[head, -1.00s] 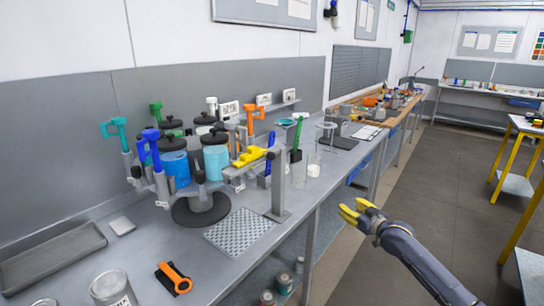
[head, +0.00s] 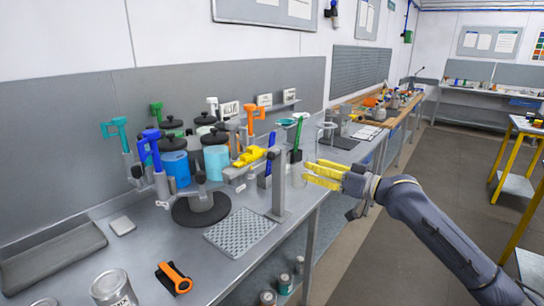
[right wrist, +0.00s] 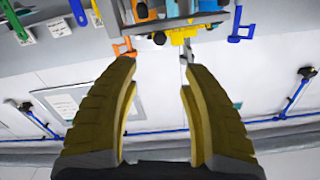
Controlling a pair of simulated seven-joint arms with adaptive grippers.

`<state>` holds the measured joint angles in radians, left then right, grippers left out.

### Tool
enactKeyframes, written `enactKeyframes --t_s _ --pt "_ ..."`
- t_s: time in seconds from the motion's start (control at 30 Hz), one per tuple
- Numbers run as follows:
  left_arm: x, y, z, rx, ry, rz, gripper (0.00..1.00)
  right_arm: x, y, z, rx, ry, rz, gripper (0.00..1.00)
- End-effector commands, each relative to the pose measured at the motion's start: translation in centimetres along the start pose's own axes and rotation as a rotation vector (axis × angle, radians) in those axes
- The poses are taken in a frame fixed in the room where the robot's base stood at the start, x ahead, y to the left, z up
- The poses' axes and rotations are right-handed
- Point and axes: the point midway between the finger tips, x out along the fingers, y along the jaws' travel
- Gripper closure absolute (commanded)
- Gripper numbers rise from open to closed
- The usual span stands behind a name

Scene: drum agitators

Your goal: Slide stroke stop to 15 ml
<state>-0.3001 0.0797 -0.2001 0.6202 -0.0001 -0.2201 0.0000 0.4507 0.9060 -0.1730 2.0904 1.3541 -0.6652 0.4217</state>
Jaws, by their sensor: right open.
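A yellow sliding piece (head: 250,156), which may be the stroke stop, sits on the front right side of a round carousel dispenser (head: 200,207). Its scale marks are too small to read. The yellow piece also shows at the top of the right wrist view (right wrist: 180,36), beyond my fingertips. My right gripper (head: 311,173) has yellow fingers, is open and empty, and hangs to the right of the yellow piece, past a grey post. The fingers stand apart with a gap between them in the right wrist view (right wrist: 157,65). My left gripper is not in view.
A grey upright post (head: 277,184) stands between my right gripper and the carousel. A green-handled tool (head: 297,141) stands just behind the gripper. A perforated grey mat (head: 240,231), an orange-handled tool (head: 175,277) and a can (head: 112,288) lie toward the front.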

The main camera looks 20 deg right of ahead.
Motion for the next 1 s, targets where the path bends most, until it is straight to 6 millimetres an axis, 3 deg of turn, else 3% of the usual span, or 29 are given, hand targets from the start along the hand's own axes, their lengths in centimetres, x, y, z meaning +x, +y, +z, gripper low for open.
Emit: enactKeyframes --t_s 0.7,1.0 --pt "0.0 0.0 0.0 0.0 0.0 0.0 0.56 11.3 0.0 -0.1 0.002 0.003 0.0 0.54" --pt "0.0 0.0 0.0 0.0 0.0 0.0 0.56 14.3 0.0 0.0 0.0 0.001 0.0 0.54"
